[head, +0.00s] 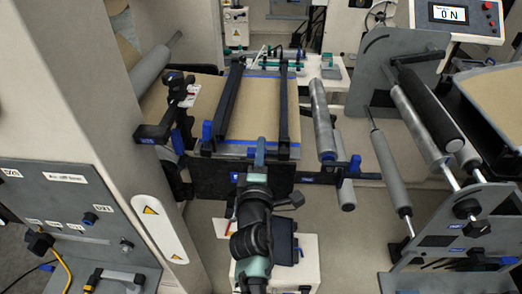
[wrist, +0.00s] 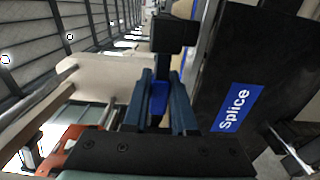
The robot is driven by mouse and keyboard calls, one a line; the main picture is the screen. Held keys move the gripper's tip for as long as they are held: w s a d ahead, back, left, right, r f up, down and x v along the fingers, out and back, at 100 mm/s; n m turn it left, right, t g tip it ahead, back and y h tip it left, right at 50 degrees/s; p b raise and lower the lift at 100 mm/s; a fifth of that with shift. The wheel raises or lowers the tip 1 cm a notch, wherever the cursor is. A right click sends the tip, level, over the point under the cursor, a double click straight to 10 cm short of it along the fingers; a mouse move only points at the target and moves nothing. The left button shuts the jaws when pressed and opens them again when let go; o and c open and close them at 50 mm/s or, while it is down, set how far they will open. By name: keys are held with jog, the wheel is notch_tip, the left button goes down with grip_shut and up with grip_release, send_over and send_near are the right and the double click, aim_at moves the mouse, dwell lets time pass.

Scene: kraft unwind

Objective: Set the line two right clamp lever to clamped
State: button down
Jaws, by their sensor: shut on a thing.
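My gripper (head: 259,152) is at the front edge of the splice table, near the front end of the right clamp bar (head: 284,108). In the wrist view my gripper (wrist: 161,100) is shut on a blue lever handle (wrist: 158,98), which I take to be the right clamp lever. A black block (wrist: 174,33) stands just beyond the fingertips. In the head view my gripper hides the held handle, so its setting is unclear. The left clamp bar (head: 231,105) has a blue handle (head: 207,131) at its front end. No line number is readable here.
Brown kraft web (head: 258,105) lies across the table. A black panel (wrist: 238,85) marked "Splice" is close on the right in the wrist view. Rollers (head: 322,120) stand right of the table, and a black bracket with blue parts (head: 176,125) stands left.

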jog(key=c, duration=0.7)
grip_release()
jog(key=shift+s, duration=0.1)
jog(key=s+p, duration=0.1)
jog(key=s, duration=1.1)
jog(key=shift+s+p, duration=0.3)
jog(key=shift+s, duration=0.1)
